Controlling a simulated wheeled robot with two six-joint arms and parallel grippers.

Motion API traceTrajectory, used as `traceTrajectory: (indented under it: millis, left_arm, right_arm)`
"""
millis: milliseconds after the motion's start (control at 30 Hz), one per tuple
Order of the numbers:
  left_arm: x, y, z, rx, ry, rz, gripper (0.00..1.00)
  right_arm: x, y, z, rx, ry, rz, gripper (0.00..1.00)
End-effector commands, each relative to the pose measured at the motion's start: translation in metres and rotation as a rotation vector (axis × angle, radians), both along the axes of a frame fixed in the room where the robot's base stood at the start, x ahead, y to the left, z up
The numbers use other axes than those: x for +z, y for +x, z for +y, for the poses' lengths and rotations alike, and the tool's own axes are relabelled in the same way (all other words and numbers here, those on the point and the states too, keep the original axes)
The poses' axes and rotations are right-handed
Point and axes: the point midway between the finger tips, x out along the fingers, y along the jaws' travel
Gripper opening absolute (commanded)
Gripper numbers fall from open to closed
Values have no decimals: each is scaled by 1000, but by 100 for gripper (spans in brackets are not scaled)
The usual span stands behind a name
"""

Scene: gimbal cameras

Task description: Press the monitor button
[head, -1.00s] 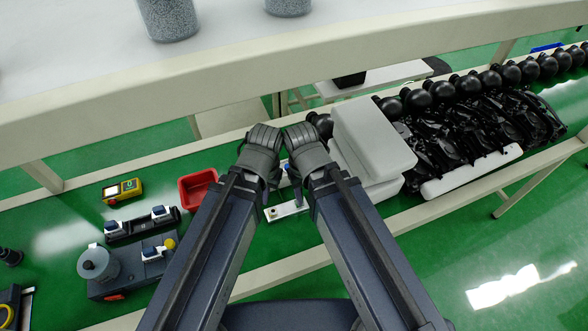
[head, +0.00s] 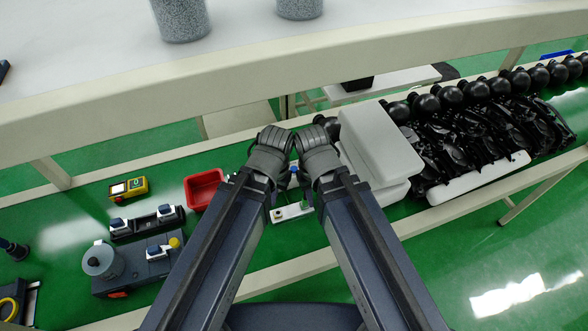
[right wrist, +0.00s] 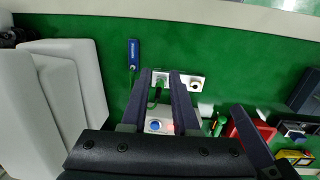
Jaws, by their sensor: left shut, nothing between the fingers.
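A small white panel (head: 292,211) lies on the green bench between my forearms in the head view, with a dark round button and a green part. In the right wrist view, a white unit with a blue button (right wrist: 155,126) shows between the fingers of my right gripper (right wrist: 160,74), and a white plate with a round button (right wrist: 195,85) lies past the fingertips. Which one is the monitor button I cannot tell. My right gripper is open and empty, its fingers apart. My left gripper (head: 270,142) is shut and empty, beside the right one; its fingertips are hard to see.
A red bin (head: 203,190) and a yellow meter (head: 128,188) are to the left. A grey device with a spool (head: 130,272) stands nearer. White blocks (head: 372,145) stand close right of my right gripper, with black parts (head: 470,135) beyond. A shelf edge (head: 120,118) runs behind.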

Motion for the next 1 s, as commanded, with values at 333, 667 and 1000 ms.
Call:
traceTrajectory:
  millis: [333, 667, 1000]
  left_arm:
    - [0, 0, 0, 0, 0, 0, 0]
    - [0, 0, 0, 0, 0, 0, 0]
    - [0, 0, 0, 0, 0, 0, 0]
  right_arm:
    - [0, 0, 0, 0, 0, 0, 0]
    - [0, 0, 0, 0, 0, 0, 0]
    - [0, 0, 0, 0, 0, 0, 0]
